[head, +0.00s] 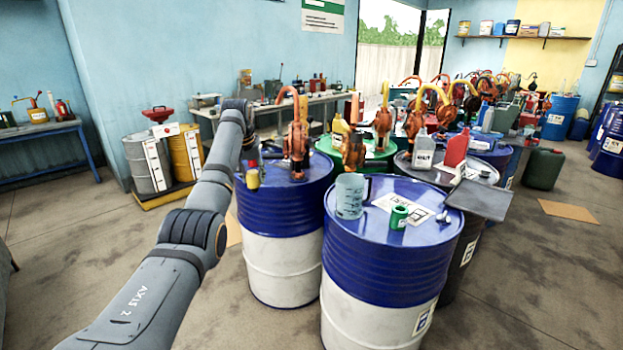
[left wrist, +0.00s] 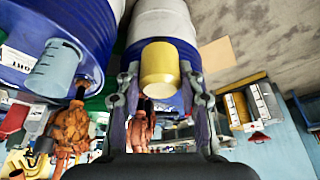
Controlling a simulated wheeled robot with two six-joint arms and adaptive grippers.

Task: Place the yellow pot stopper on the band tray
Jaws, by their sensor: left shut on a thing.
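My left gripper (head: 250,160) is beside the upper left edge of a blue and white drum in the head view. In the left wrist view, its fingers (left wrist: 160,78) are shut on the yellow pot stopper (left wrist: 160,66), a short yellow cylinder. The stopper also shows in the head view (head: 253,179), hanging in front of the drum's left rim. I cannot tell for sure which thing is the band tray; a flat grey plate (head: 480,199) sits at the front drum's right edge. My right gripper is not in view.
The front blue drum (head: 385,265) carries a clear measuring jug (head: 350,196), a green cylinder (head: 399,217) and a label sheet. An orange hand pump (head: 297,140) stands on the drum (head: 284,240) by my gripper. More drums, pumps and jugs crowd behind. The floor at left is open.

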